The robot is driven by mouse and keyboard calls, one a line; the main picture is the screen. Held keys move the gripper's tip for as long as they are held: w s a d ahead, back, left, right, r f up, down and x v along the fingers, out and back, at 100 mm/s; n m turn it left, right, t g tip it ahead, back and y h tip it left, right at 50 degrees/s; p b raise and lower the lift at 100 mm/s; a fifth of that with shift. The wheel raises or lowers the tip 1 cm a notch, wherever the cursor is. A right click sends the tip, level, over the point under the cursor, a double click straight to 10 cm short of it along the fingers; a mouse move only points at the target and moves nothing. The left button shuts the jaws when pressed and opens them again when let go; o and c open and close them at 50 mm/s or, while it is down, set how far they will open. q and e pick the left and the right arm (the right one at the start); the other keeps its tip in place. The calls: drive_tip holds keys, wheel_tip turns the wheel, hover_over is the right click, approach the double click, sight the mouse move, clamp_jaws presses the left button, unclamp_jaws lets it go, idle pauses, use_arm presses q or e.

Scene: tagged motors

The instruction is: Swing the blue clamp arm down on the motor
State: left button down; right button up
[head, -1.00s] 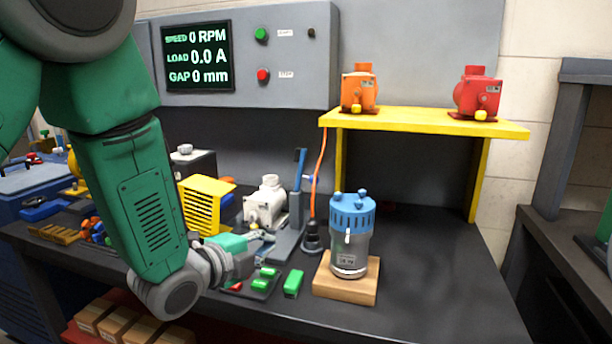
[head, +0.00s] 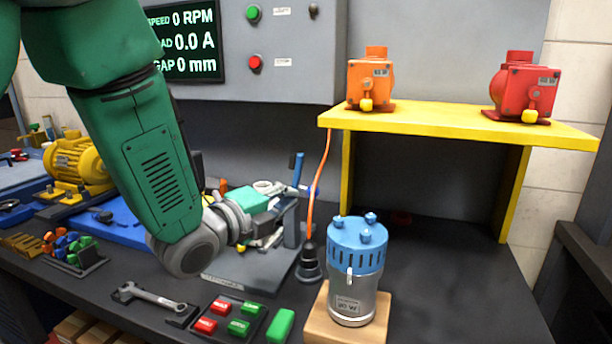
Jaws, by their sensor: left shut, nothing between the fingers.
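The blue clamp arm (head: 297,168) stands nearly upright on a grey clamp post (head: 291,228) at the middle of the bench. The post rises from a grey base plate (head: 240,272). My left gripper (head: 287,203) is in front of the clamp, just below and left of the blue arm. It is shut and empty; whether it touches the clamp cannot be told. A white motor (head: 266,186) shows only as a small rim behind the gripper, and the rest is hidden. My right gripper is out of view.
A blue-topped grey motor (head: 355,275) stands on a wooden block right of the clamp. A black plug base (head: 308,262) with an orange cable is between them. A tray of red and green blocks (head: 228,318) lies in front. A yellow shelf (head: 450,126) holds orange and red motors.

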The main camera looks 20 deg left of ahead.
sight(310, 192)
use_arm(q)
drive_tip(key=x, duration=0.3)
drive_tip(key=a+x, duration=0.1)
drive_tip(key=x, duration=0.5)
drive_tip(key=shift+w+a+r, duration=0.3)
drive_tip(key=shift+w, duration=0.15)
drive_tip(key=shift+a+r, duration=0.1)
drive_tip(key=shift+a, duration=0.75)
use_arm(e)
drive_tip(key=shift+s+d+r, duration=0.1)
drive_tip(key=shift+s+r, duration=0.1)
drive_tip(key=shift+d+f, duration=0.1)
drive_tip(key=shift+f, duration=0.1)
